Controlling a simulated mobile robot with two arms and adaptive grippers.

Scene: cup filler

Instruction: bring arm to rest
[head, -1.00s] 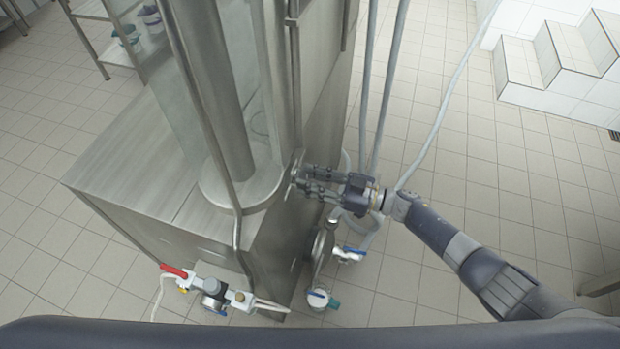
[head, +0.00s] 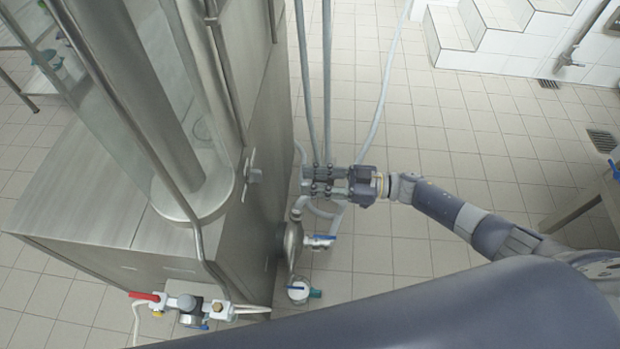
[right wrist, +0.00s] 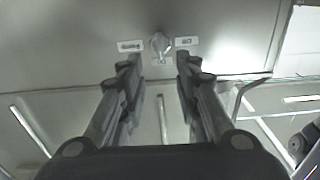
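My right gripper (head: 308,181) is in the air to the right of the steel machine (head: 262,110), apart from its side. In the right wrist view its two fingers (right wrist: 158,68) stand apart with nothing between them. A small knob (right wrist: 160,45) sits on the steel panel beyond the fingertips, between two labels. My right arm reaches in from the right. My left gripper is not in view.
Hoses (head: 327,80) hang just behind my right gripper. A pipe fitting with a blue-handled valve (head: 320,241) is below it. A red-handled valve (head: 146,296) is at the machine's front. White tiled steps (head: 480,30) stand at the back; the tiled floor to the right is largely clear.

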